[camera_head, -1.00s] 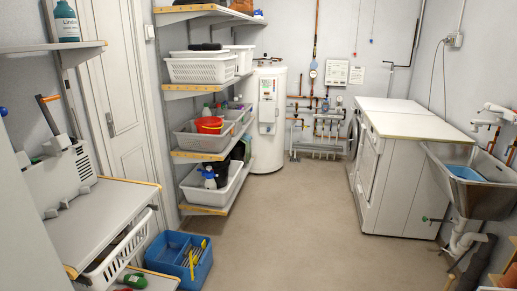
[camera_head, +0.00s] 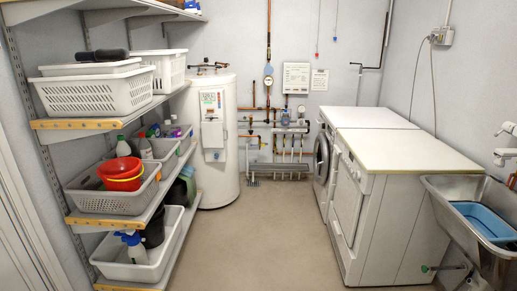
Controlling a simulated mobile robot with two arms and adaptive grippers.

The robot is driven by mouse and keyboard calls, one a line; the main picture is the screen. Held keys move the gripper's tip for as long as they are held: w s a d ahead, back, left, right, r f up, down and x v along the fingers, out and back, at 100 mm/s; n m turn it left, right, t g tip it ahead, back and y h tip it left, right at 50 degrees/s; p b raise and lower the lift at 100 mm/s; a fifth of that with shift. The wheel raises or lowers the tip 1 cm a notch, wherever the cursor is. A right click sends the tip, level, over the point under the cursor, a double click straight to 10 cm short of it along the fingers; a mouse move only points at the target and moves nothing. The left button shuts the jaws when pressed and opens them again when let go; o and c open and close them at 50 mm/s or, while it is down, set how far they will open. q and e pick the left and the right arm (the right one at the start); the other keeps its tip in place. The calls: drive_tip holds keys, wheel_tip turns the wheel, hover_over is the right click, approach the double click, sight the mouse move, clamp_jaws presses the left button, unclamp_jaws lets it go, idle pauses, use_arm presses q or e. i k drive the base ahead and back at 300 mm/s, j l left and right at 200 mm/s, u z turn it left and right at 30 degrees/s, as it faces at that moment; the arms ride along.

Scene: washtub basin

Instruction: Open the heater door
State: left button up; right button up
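A tall white cylindrical heater (camera_head: 227,165) stands at the back of the room, beside the end of the shelves. On its front is a small white control panel or door (camera_head: 212,122) that looks closed. A green-and-white label shows at the panel's top. Pipes come out of the heater's top. Neither of my grippers shows in the head view.
Shelves with white and grey baskets (camera_head: 98,93) line the left wall. A red bucket (camera_head: 121,172) sits in one basket. White machines (camera_head: 375,215) and a steel sink (camera_head: 470,190) line the right side. The beige floor (camera_head: 262,235) between is clear.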

sight(212, 131)
drive_tip(key=i, duration=2.05)
drive_tip(key=i+u, duration=0.15)
drive_tip(key=i, duration=0.45)
drive_tip(key=i+l+u, duration=0.15)
drive_tip(key=i, duration=0.4)
drive_tip(key=i+l+u, duration=0.2)
drive_tip(key=i, duration=0.4)
